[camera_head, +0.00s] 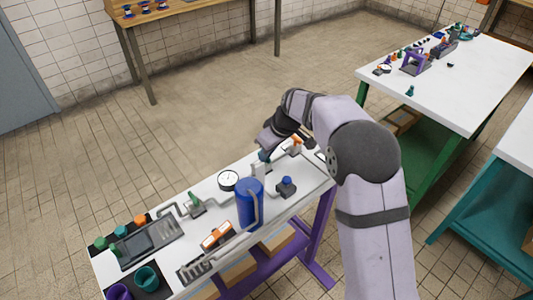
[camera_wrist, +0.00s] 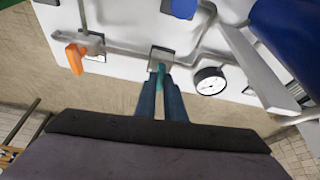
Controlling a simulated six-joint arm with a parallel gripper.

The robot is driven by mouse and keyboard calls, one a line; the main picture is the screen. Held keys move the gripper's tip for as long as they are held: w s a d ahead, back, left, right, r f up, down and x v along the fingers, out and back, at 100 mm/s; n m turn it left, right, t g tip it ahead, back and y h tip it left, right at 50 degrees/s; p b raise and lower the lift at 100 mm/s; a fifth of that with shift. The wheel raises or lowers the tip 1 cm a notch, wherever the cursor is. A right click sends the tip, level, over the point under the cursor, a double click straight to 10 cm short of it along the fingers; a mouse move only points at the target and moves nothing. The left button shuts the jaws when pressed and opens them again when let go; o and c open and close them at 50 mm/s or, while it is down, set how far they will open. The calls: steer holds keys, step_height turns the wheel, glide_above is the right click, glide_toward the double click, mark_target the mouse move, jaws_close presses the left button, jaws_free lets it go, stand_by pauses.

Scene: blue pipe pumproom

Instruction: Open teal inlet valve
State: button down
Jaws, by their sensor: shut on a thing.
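The teal inlet valve handle (camera_wrist: 161,74) stands up from a pale square base on the grey pipe in the wrist view. My gripper (camera_wrist: 161,92) is shut on this handle, with one finger on each side of it. The handle's lower part is hidden between the fingers. In the head view my gripper (camera_head: 265,152) is at the back edge of the white bench, between the round gauge (camera_head: 228,180) and the orange-handled valve (camera_head: 296,145). The teal handle is mostly hidden there.
A tall blue cylinder (camera_head: 248,208) and a blue-knobbed fitting (camera_head: 286,187) stand in front of my gripper. A green-handled valve (camera_head: 194,202) is left of the gauge. Grey pipes cross the bench. Open floor lies behind it.

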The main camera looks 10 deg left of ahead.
steer(key=n, duration=0.1)
steer(key=n+g, duration=0.1)
steer(key=n, duration=0.1)
steer(key=shift+w+d+y+b, duration=0.2)
steer(key=shift+y+b, duration=0.1)
steer(key=shift+y, duration=0.1)
steer(key=n, duration=0.2)
steer(key=n+g+p, duration=0.1)
steer(key=shift+w+r+n, duration=0.15)
steer(key=shift+n, duration=0.25)
steer(key=n+g+p, duration=0.1)
steer(key=n+p, duration=0.2)
steer(key=p, duration=0.1)
steer(key=shift+w+r+g, duration=0.1)
steer(key=shift+w+g, duration=0.05)
steer(key=shift+g, duration=0.25)
steer(key=shift+w+a+n+g+p, duration=0.1)
steer(key=shift+n+g+p, duration=0.2)
steer(key=shift+n+p, duration=0.85)
steer(key=shift+f+n+p, duration=0.2)
steer(key=shift+n+p, duration=0.05)
steer(key=shift+p, duration=0.05)
steer(key=c, duration=1.8)
jaws_free()
steer(key=shift+c, duration=0.2)
